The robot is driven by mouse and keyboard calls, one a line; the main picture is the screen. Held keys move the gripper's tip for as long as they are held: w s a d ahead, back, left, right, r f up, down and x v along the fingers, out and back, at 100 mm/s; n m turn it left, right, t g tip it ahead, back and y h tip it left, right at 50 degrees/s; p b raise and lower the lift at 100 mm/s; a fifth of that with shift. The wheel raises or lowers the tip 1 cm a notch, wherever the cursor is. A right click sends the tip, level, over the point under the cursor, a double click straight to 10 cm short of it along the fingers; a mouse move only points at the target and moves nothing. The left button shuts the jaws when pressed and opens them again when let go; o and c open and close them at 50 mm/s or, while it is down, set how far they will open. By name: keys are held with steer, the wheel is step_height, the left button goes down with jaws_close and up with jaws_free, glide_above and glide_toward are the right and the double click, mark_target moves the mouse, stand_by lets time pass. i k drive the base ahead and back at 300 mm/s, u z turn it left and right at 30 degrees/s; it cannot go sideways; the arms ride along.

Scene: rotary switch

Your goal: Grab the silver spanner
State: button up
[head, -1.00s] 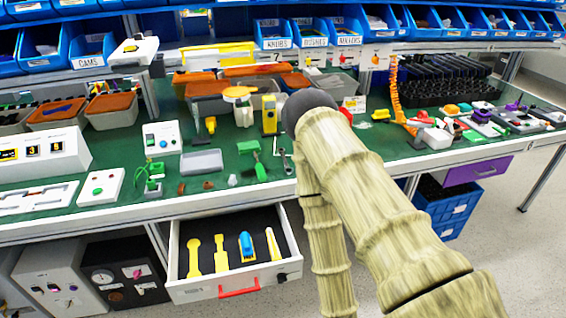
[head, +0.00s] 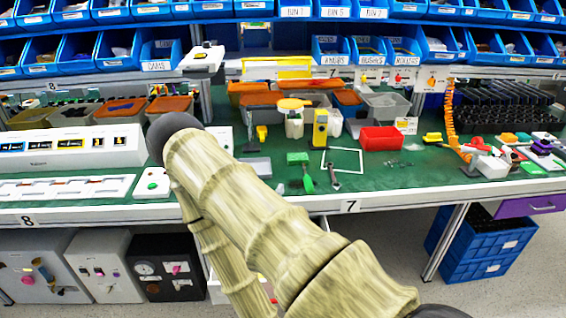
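A small silver spanner (head: 334,177) lies on the green bench top near its front edge, just right of a green-handled brush (head: 304,172). It lies at the lower left of a white square outline (head: 362,163) marked on the bench. The spanner is in plain view and nothing covers it. My arm crosses the lower middle of the head view, left of the spanner. My gripper does not show, so its opening cannot be seen.
A red bin (head: 381,138) and a yellow block (head: 320,129) stand behind the spanner. An orange coil (head: 453,120) stands to the right. Blue bins (head: 330,48) line the shelves above. Blue crates (head: 478,240) stand under the bench.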

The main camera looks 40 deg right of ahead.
mark_target(336, 186)
steer(key=u, duration=0.1)
steer(key=i, duration=0.55)
steer(key=z, duration=1.95)
